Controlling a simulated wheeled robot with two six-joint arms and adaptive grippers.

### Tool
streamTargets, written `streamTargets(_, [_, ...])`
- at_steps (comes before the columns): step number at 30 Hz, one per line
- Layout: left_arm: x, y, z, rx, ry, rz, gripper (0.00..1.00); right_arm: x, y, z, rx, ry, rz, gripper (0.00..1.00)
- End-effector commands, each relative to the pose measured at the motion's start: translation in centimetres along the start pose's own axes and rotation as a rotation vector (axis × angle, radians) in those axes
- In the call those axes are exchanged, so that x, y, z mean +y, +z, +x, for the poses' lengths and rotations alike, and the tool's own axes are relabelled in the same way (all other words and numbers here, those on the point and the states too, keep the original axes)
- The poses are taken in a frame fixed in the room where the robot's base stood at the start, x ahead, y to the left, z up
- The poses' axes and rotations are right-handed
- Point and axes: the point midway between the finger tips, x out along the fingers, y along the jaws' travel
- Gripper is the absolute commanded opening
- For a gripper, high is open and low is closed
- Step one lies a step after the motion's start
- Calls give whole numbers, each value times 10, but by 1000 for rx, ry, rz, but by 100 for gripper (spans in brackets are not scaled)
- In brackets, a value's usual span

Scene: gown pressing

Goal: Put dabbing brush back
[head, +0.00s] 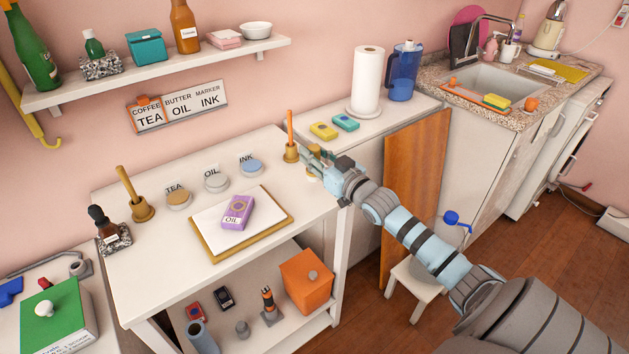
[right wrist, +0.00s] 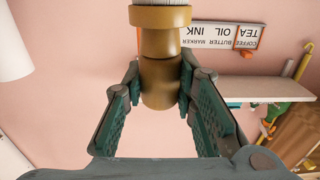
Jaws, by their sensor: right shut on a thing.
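My right gripper (head: 318,158) is at the back right corner of the white table, just right of a brass holder (head: 291,153) with an orange stick upright in it. In the right wrist view, my right gripper (right wrist: 163,95) is shut on a golden-brown round-bodied piece (right wrist: 161,85), which looks like the dabbing brush. Its collar and a pale ribbed end (right wrist: 160,3) point away from the palm. The gripper mostly hides it in the head view. A second brass holder (head: 143,209) with a wooden handle stands at the table's left. My left gripper is out of view.
TEA (head: 178,199), OIL (head: 216,180) and INK (head: 250,167) pots line the table's back. A purple OIL block (head: 237,211) lies on white paper on a wooden board (head: 276,230). Sponges (head: 324,131) and a paper roll (head: 367,80) are on the counter behind the gripper.

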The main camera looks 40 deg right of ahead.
Motion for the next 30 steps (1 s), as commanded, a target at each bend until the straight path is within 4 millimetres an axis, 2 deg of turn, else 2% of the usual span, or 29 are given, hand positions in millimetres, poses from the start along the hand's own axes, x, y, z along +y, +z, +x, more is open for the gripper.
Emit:
streamTargets(7, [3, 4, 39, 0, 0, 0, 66, 0, 48, 0, 1, 0, 1, 0])
streamTargets(17, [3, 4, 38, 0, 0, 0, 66, 0, 48, 0, 1, -1, -1, 0])
streamTargets(18, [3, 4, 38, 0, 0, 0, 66, 0, 47, 0, 1, 0, 0, 30])
streamTargets(21, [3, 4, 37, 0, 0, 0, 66, 0, 47, 0, 1, -1, 0, 45])
streamTargets(30, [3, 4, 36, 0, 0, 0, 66, 0, 46, 0, 1, -1, 0, 45])
